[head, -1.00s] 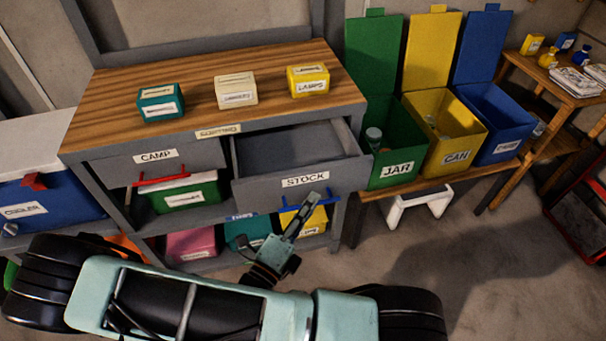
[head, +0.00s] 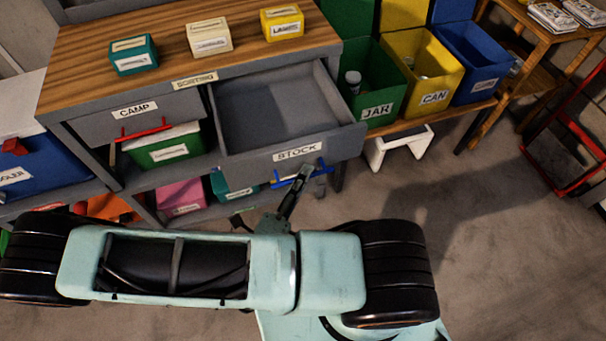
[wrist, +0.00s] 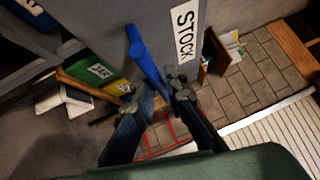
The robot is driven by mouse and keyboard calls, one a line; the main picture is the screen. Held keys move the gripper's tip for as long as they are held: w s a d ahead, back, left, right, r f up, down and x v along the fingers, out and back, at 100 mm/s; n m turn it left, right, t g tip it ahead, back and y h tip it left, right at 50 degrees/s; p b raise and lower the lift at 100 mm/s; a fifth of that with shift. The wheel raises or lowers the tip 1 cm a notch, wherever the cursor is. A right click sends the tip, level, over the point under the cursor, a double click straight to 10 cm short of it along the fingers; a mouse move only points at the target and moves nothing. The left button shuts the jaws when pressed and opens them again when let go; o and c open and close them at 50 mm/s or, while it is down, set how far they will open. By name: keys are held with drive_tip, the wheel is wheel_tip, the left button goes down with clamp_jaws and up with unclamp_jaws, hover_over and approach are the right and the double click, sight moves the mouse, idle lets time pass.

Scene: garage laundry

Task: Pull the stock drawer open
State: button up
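The stock drawer (head: 270,100) juts out of the right side of the grey bench, open and empty where its inside shows. Its STOCK label (head: 298,151) is on the front, and this label (wrist: 185,35) also shows in the wrist view. Below the label is a blue bar handle (head: 291,180). In the wrist view the blue handle (wrist: 142,55) runs down between the fingers of my gripper (wrist: 160,92), which appears closed around its end. In the head view my gripper (head: 303,176) is at the handle, and the exact finger contact is too small to see.
The camp drawer (head: 140,120) with a red handle is shut at left. Teal, cream and yellow boxes stand on the wooden top (head: 170,65). Green, yellow and blue bins (head: 380,95) stand to the right above a white stool (head: 398,145).

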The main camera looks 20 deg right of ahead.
drive_tip(key=shift+o, duration=1.2)
drive_tip(key=v, duration=0.7)
drive_tip(key=shift+s+a, duration=0.2)
